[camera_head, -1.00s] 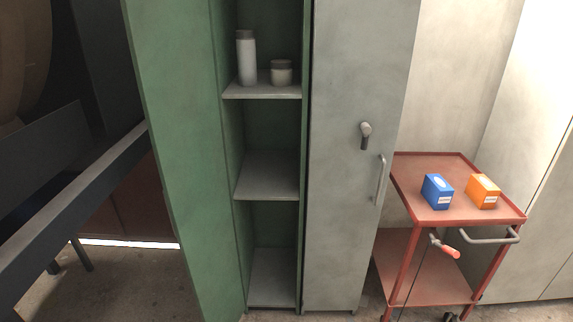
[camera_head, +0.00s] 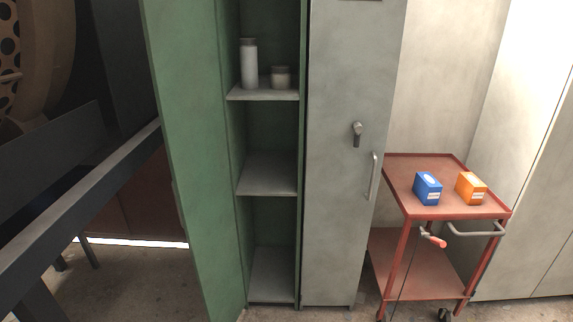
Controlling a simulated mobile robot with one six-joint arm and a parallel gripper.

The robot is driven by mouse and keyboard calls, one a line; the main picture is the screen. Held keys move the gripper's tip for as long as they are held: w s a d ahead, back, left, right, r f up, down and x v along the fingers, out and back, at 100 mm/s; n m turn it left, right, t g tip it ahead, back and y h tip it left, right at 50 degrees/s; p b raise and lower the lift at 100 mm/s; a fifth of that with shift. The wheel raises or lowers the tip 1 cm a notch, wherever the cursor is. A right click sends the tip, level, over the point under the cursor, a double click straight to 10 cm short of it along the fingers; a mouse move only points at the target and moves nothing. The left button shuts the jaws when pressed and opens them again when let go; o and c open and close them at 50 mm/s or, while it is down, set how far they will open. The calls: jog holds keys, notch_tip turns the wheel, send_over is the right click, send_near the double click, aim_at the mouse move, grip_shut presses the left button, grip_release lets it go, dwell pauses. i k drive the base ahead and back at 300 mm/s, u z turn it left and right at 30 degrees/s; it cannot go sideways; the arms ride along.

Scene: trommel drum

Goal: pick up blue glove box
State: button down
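The blue glove box (camera_head: 428,189) stands on the top shelf of the red cart (camera_head: 450,211) at the right. It has a white patch on top and a white label on its front. An orange box (camera_head: 471,188) of similar shape stands just to its right, with a small gap between them. My gripper is not in view.
A grey locker with a closed door (camera_head: 345,230) stands left of the cart. An open green locker (camera_head: 190,170) holds a tall jar (camera_head: 249,65) and a short jar (camera_head: 281,78). A dark metal frame (camera_head: 85,200) runs along the left. Some floor shows in front.

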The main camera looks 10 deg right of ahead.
aim_at(427, 189)
jog(key=z, duration=0.05)
jog(key=k, duration=0.45)
jog(key=u, duration=0.05)
jog(key=i, duration=0.9)
jog(key=z, duration=0.95)
